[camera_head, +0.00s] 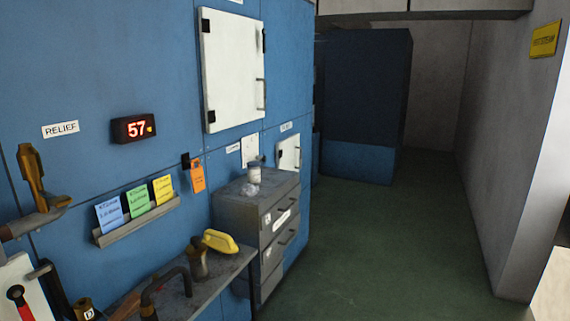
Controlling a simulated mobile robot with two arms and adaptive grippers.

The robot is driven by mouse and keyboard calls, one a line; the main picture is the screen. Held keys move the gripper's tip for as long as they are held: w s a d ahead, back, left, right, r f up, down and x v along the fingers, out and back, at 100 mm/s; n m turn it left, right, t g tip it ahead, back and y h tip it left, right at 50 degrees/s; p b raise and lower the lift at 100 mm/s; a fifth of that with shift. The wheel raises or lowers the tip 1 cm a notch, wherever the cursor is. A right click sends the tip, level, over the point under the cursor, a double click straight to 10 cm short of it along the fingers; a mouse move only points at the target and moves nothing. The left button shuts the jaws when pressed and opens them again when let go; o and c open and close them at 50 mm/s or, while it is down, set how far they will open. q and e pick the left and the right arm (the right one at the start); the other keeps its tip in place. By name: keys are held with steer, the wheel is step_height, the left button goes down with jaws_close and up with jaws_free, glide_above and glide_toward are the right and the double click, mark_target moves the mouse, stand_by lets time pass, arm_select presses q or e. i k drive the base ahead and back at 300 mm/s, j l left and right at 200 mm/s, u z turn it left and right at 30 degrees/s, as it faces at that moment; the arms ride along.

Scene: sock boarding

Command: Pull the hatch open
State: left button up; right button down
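A large white hatch (229,70) is on the blue wall, left of the picture's middle. It has dark hinges on its left side and a bar handle (261,95) on its right side, and it looks closed. A smaller white door (288,153) with its own handle is lower and farther right, and it also looks closed. I cannot tell from the picture which of the two the task means. Neither of my grippers is in view.
A grey drawer cabinet (240,205) stands against the wall with a small jar (254,172) on top. A shelf (225,265) with a yellow object (220,241) juts out at lower left. A brass valve (35,180) is far left. The green floor (390,245) is clear on the right.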

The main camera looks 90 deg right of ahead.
mark_target(287, 150)
steer(key=z, duration=2.8)
steer(key=i+u, duration=0.15)
steer(key=u, duration=0.2)
steer(key=i+l+u, duration=0.2)
steer(key=u, duration=0.2)
steer(key=i+l+u, duration=0.1)
steer(key=i+l, duration=0.15)
steer(key=i+l+u, duration=0.1)
steer(key=i+l, duration=0.15)
steer(key=l, duration=0.15)
steer(key=i+l+u, duration=0.25)
steer(key=i+l, duration=0.25)
steer(key=l, duration=0.2)
steer(key=i+l+u, duration=0.1)
steer(key=l, duration=0.3)
steer(key=i, duration=0.1)
